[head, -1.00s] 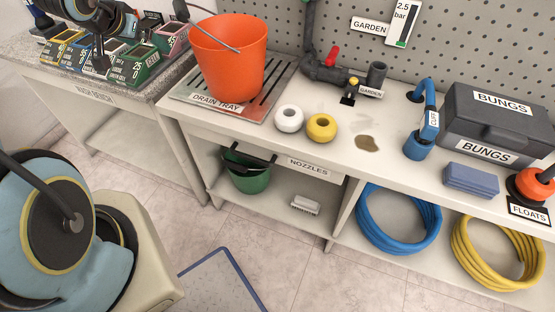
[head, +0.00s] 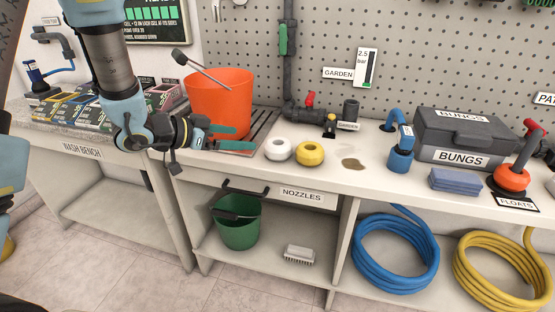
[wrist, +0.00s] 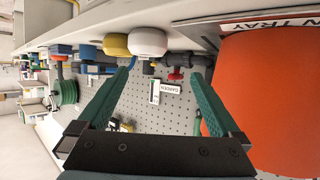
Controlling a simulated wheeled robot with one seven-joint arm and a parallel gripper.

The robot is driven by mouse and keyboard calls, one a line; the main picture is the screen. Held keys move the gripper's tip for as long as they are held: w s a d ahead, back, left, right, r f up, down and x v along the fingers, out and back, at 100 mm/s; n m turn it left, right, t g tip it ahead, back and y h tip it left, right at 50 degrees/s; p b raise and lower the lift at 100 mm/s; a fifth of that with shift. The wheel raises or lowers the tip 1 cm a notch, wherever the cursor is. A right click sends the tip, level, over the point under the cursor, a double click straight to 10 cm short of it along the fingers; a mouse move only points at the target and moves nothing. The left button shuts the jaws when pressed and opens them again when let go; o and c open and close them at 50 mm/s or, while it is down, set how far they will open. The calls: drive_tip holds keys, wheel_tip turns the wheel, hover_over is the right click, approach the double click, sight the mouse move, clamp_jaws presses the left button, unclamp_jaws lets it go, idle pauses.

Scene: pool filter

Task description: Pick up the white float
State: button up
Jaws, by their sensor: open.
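The white float (head: 278,148) is a small round ring-like piece lying on the bench top, just left of a matching yellow float (head: 309,153). My gripper (head: 246,138) is open and empty, in front of the orange bucket, with its green fingers pointing right toward the white float. A gap remains between the fingertips and the float. In the wrist view, the white float (wrist: 148,42) shows ahead of my open fingertips (wrist: 160,68), with the yellow float (wrist: 116,44) beside it. Nothing hides the white float.
The orange bucket (head: 219,100) stands right behind my gripper on the drain tray (head: 262,126). Dark pipework with a red valve (head: 310,100) stands behind the floats. The bench's front edge is close.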

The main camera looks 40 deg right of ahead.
sight(271, 145)
drive_tip(key=shift+g, duration=0.3)
drive_tip(key=x, duration=0.3)
drive_tip(key=s+x, duration=0.1)
drive_tip(key=x, duration=0.2)
drive_tip(key=shift+s+d+f, duration=0.1)
drive_tip(key=shift+s+f, duration=0.1)
drive_tip(key=shift+s, duration=0.05)
drive_tip(key=x, duration=0.5)
drive_tip(key=shift+s+f+p, duration=0.1)
drive_tip(key=shift+s+p, duration=0.15)
drive_tip(key=shift+p, duration=0.05)
drive_tip(key=c, duration=1.2)
